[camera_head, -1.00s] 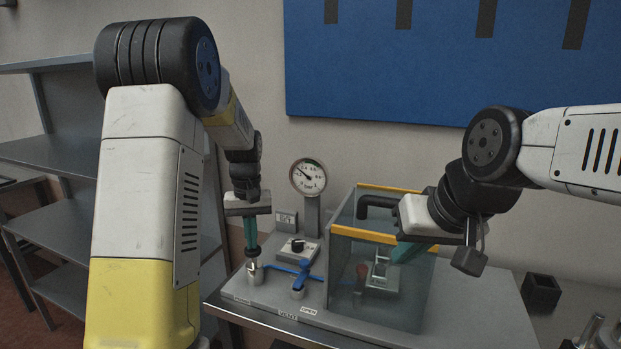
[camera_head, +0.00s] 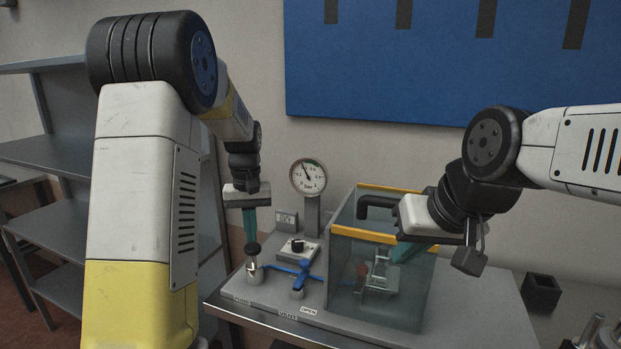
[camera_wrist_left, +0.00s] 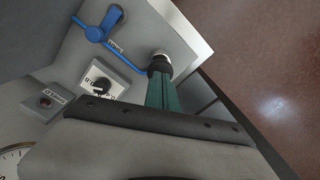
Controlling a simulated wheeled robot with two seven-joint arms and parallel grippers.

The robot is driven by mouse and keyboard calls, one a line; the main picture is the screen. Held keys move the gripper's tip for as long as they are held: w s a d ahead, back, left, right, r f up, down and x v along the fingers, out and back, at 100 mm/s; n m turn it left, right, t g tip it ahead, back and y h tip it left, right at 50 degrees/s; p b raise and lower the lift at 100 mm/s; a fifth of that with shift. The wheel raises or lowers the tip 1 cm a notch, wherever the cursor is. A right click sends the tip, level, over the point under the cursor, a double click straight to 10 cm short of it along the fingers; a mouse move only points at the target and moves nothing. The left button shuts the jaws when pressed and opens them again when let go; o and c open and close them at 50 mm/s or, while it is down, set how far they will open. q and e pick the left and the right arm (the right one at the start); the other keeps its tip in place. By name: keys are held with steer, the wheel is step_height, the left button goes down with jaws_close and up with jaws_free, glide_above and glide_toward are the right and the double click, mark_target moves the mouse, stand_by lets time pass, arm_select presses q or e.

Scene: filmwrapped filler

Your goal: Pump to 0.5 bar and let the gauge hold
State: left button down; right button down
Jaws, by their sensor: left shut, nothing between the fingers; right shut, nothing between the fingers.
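The gauge (camera_head: 308,177) stands on a post at the back of the bench panel, its needle pointing up and slightly left; the exact reading is too small to tell. The pump's black knob (camera_head: 253,248) sits above its metal cylinder (camera_head: 254,272); the knob also shows in the left wrist view (camera_wrist_left: 159,67). My left gripper (camera_head: 250,236) is shut, fingers pointing down at the knob, at or just above it. A blue valve lever (camera_head: 302,274) stands right of the pump. My right gripper (camera_head: 394,260) is shut at the clear box (camera_head: 345,290); whether its tips are inside is unclear.
The box has yellow edges and a black handle (camera_head: 374,203). A black open holder (camera_head: 541,291) stands right. Grey shelves (camera_head: 60,230) stand left.

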mark_target(253, 247)
arm_select(q)
steer(key=shift+f, duration=2.15)
steer(key=shift+r, duration=2.15)
steer(key=shift+s+r, duration=0.2)
steer(key=shift+r, duration=0.05)
steer(key=s+d+r+m+t+h, duration=0.1)
steer(key=s+r+t, duration=0.2)
steer(key=s, duration=0.9)
steer(key=s+d+r+m+t+h, duration=0.1)
steer(key=s+r+t, duration=0.2)
steer(key=s+r, duration=0.5)
steer(key=s, duration=0.4)
steer(key=shift+m, duration=0.3)
